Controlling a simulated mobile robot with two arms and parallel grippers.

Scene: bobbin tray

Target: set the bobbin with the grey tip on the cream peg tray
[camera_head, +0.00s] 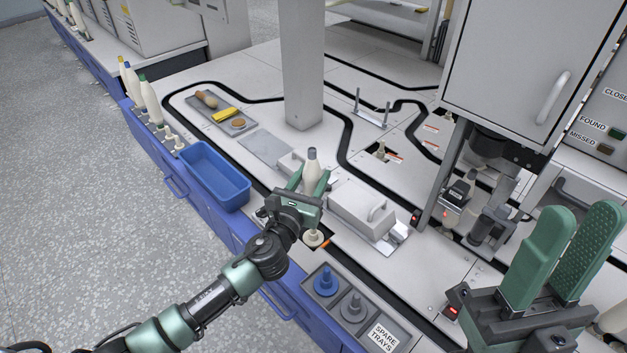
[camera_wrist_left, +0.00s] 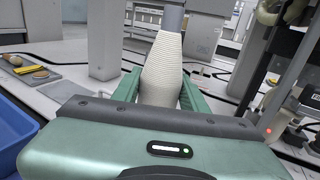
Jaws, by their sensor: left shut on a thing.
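The bobbin with the grey tip (camera_head: 312,167) is cream and stands upright between the fingers of my left gripper (camera_head: 309,181), which is shut on it. Its wound body (camera_wrist_left: 163,65) and grey top (camera_wrist_left: 172,18) also show in the left wrist view. The cream peg tray (camera_head: 313,239) sits just below my left gripper in the head view, partly covered by it. The bobbin's lower end is hidden, so I cannot tell whether it touches the tray. My right gripper (camera_head: 582,218) is at the lower right, its green fingers apart and empty.
A blue bin (camera_head: 213,178) stands left of my left gripper. A spare trays holder (camera_head: 388,335) carries a blue tray (camera_head: 326,281) and a grey tray (camera_head: 354,308). Several other bobbins (camera_head: 150,99) stand along the left edge.

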